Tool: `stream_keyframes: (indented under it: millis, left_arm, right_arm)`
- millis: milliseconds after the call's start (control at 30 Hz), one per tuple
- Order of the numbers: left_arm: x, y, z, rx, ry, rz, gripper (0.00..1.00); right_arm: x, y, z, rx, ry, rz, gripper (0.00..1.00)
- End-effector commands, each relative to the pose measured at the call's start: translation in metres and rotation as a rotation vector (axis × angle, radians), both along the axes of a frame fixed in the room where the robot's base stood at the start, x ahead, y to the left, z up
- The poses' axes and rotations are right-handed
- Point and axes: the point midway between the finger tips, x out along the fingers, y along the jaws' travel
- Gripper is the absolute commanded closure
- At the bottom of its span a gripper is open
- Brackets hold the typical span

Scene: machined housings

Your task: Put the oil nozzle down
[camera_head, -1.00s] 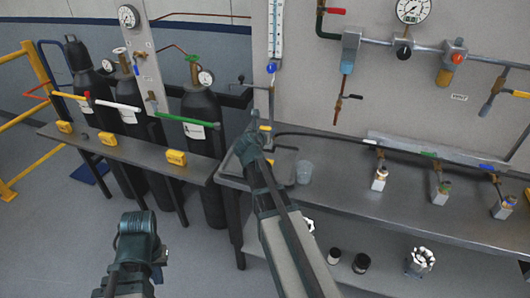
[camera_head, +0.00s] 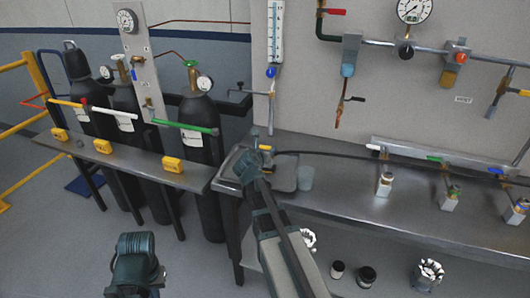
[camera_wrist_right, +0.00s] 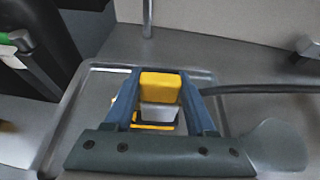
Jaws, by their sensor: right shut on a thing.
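The oil nozzle shows in the right wrist view as a yellow and grey block (camera_wrist_right: 160,87) between the two blue fingers of my right gripper (camera_wrist_right: 165,100). The gripper is shut on it. In the head view my right gripper (camera_head: 259,147) is over the shallow metal tray (camera_head: 229,172) at the left end of the bench. The tray (camera_wrist_right: 77,112) also lies below the fingers in the wrist view. I cannot tell whether the nozzle touches it. A dark hose (camera_wrist_right: 262,89) leads off to the right. My left arm is at the lower left of the head view; its fingers do not show.
Taps and fittings (camera_head: 384,184) stand farther right on the bench (camera_head: 350,208). Gas cylinders (camera_head: 206,120) stand to the left behind a narrow shelf (camera_head: 125,155). A panel with a thermometer (camera_head: 277,35) rises behind.

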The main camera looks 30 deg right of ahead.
Motion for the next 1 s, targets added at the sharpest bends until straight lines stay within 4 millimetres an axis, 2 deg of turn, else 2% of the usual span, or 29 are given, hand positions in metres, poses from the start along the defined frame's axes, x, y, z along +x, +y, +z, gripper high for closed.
stream_keyframes:
  millis: [167,200,333,367,733,1000]
  left_arm:
    - [0.0,0.0,-0.004,0.0,0.0,0.0,1.0]
    - [0.0,0.0,-0.003,0.0,0.0,0.0,1.0]
    - [0.0,0.0,-0.003,0.0,0.0,0.0,1.0]
    - [0.0,0.0,-0.003,0.0,0.0,0.0,1.0]
    - [0.0,0.0,0.004,0.0,0.0,0.0,1.0]
    - [0.0,0.0,0.025,0.0,0.0,0.0,1.0]
  right_arm:
    - [0.0,0.0,-0.004,0.0,0.0,0.0,1.0]
    - [0.0,0.0,-0.003,0.0,0.0,0.0,0.41]
    - [0.0,0.0,-0.003,0.0,0.0,0.0,0.17]
    - [0.0,0.0,-0.003,0.0,0.0,0.0,0.14]
    - [0.0,0.0,0.004,0.0,0.0,0.0,0.14]
    - [-0.038,0.035,0.025,0.0,0.0,0.004,0.14]
